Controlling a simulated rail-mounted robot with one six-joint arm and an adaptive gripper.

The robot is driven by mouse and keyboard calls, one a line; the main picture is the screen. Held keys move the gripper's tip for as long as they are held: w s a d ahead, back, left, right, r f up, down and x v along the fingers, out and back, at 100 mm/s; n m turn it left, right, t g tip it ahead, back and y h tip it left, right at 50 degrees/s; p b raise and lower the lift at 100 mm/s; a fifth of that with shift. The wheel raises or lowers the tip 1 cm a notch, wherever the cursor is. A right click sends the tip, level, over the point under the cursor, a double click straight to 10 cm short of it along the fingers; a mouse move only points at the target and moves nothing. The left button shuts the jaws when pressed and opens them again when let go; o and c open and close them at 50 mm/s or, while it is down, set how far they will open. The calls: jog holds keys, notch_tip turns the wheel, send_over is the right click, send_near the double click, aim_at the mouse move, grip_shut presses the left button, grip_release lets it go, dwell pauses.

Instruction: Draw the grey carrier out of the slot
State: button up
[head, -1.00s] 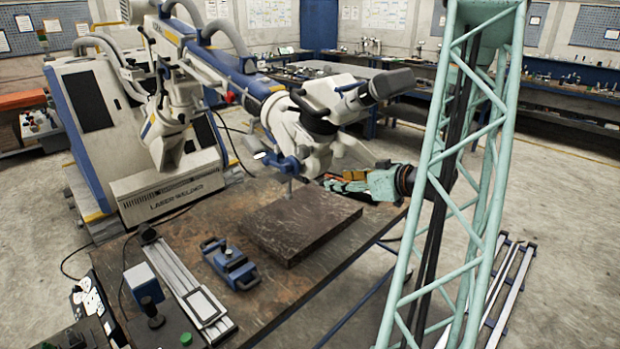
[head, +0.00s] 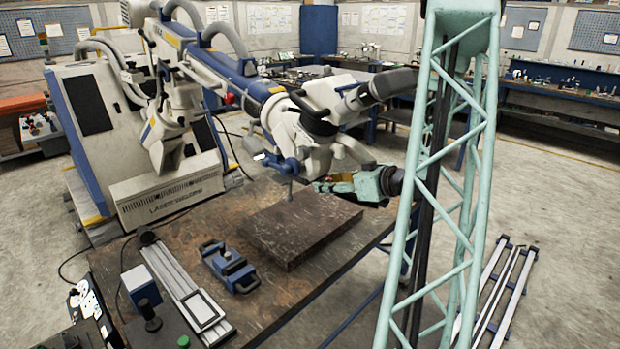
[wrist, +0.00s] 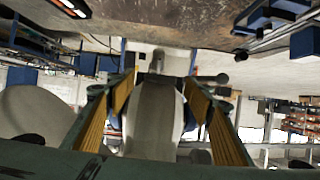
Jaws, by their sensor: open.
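My gripper (head: 322,186) is in the head view, beside the lower part of the microscope head (head: 318,130) and above the far edge of the dark slab. In the wrist view my gripper (wrist: 158,92) is open, with its orange-padded fingers on both sides of a pale grey rounded body (wrist: 153,118). I cannot tell whether this body is part of the microscope or the grey carrier, or whether the fingers touch it. I cannot make out the carrier or its slot for certain in the head view; the gripper and microscope cover that area.
The dark slab (head: 300,228) lies on the workbench (head: 200,215). A blue handled fixture (head: 229,266) and a metal rail (head: 178,285) lie to its left. The laser welder (head: 168,195) stands behind.

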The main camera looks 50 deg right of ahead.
jog(key=c, duration=0.9)
jog(key=shift+s+a+p, duration=0.15)
jog(key=shift+s+a, duration=0.05)
jog(key=shift+s, duration=1.8)
jog(key=shift+s+a+p, duration=0.2)
jog(key=shift+s+a, duration=0.05)
jog(key=shift+s, duration=1.7)
jog(key=shift+s+a+p, duration=0.15)
jog(key=shift+s+a, duration=0.05)
jog(key=shift+s, duration=1.8)
jog(key=shift+c, duration=0.2)
